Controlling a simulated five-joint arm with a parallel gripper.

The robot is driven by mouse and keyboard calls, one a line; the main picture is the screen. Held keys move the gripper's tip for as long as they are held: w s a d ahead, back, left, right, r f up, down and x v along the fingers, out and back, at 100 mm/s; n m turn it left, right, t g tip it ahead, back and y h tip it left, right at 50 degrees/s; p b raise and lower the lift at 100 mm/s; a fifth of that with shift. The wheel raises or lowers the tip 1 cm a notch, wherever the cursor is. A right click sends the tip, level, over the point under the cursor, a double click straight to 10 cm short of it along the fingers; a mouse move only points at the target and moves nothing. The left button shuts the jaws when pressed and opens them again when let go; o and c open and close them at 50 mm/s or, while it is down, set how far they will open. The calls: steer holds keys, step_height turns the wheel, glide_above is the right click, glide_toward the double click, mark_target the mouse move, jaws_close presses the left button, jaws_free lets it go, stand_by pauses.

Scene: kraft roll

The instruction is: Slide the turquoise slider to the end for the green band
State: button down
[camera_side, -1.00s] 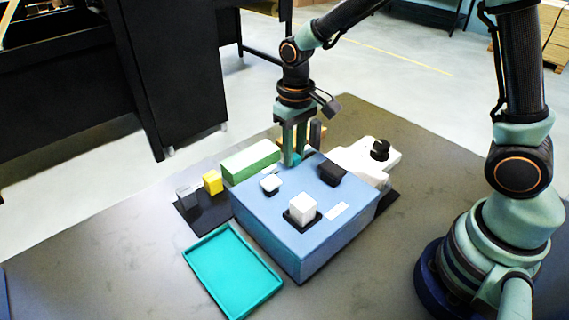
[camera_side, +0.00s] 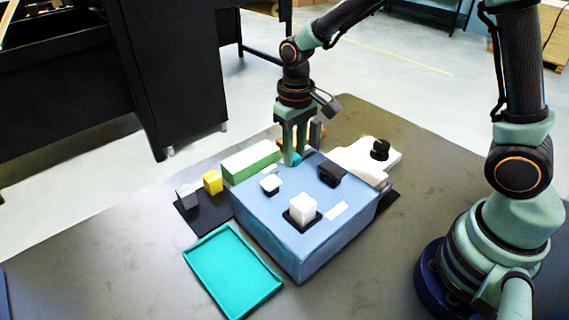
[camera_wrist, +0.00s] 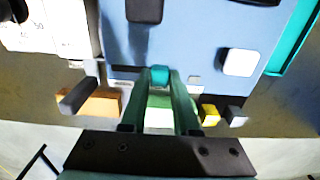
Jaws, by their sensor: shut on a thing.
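The turquoise slider (camera_wrist: 159,76) sits at the back edge of the blue box (camera_wrist: 190,30), between my fingertips in the wrist view. In the side view only a small part of the slider (camera_side: 297,158) shows beside my fingers. My gripper (camera_side: 290,160) points down over the back corner of the box and is shut on the slider; it also shows in the wrist view (camera_wrist: 160,82). The slider's track and its ends are mostly hidden by my fingers. I cannot make out a green band for certain.
A long green block (camera_side: 250,161) lies behind the box. A yellow cube (camera_side: 212,182) and a grey block (camera_side: 187,196) stand to its left. A white cube (camera_side: 302,207) and a black block (camera_side: 332,173) are on the box. A teal tray (camera_side: 205,276) lies in front.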

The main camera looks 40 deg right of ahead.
mark_target(313, 153)
steer(key=d, duration=0.6)
steer(key=shift+r, duration=0.1)
steer(key=c, duration=0.6)
jaws_free()
steer(key=shift+c, duration=0.2)
step_height(313, 153, up, 12)
